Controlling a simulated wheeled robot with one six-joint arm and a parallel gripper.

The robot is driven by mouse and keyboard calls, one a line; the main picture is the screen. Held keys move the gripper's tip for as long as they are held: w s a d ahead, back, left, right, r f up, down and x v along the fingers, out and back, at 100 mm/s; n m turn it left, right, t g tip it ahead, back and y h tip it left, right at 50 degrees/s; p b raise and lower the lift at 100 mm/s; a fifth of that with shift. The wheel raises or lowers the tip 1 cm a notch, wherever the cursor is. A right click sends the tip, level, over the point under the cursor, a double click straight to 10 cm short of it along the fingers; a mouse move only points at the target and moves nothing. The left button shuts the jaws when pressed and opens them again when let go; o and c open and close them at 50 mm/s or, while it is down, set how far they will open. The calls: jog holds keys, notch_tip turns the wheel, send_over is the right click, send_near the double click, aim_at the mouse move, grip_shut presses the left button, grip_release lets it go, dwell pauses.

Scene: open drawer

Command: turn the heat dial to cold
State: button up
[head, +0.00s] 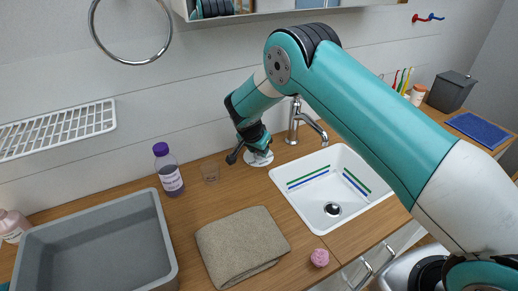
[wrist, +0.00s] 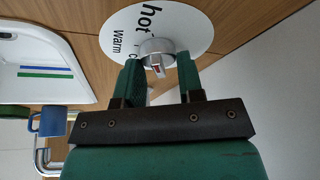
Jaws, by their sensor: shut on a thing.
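The heat dial is a round white plate (wrist: 195,28) with a silver knob (wrist: 157,48) at its middle. In the wrist view "hot" and "warm" show on the plate's left part, and a further word is mostly covered. A red mark on the knob faces my gripper, and I cannot tell which word it points at. My gripper (wrist: 157,70) has its two green fingers on either side of the knob, shut on it. In the head view my gripper (head: 259,148) hides most of the dial plate (head: 258,160), which lies on the counter left of the sink.
The tap (head: 294,120) and sink (head: 350,205) are close on the right. A folded cloth (head: 240,245), pink round item (head: 319,258) and grey bin (head: 163,235) are nearer. A blue mug (wrist: 52,122) shows in the wrist view.

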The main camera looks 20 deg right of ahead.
jog(key=shift+n, duration=0.3)
jog(key=n+t+b, duration=0.1)
jog(key=n+b, duration=0.1)
jog(key=shift+f+n+y, duration=0.1)
jog(key=shift+n+y, duration=0.2)
jog(key=shift+y, duration=0.1)
jog(key=n+y+b, duration=0.1)
jog(key=n, duration=0.2)
jog(key=shift+n+t+b, duration=0.3)
jog(key=shift+b, duration=0.1)
jog(key=n+y+b, duration=0.1)
jog(key=n, duration=0.2)
jog(key=shift+n+y, duration=0.3)
jog(key=shift+y, duration=0.1)
jog(key=n+y+b, duration=0.1)
jog(key=n, duration=0.2)
jog(key=shift+n+b, duration=0.3)
jog(key=shift+b, duration=0.1)
jog(key=n+g+y+b, duration=0.1)
jog(key=n+y+b, duration=0.1)
jog(key=n, duration=0.3)
jog(key=shift+n+g+y+b, duration=0.3)
jog(key=shift+n+g, duration=0.15)
jog(key=shift+n, duration=0.8)
jog(key=shift+n+g+y+b, duration=0.3)
jog(key=shift+n+g, duration=0.15)
jog(key=shift+n, duration=0.8)
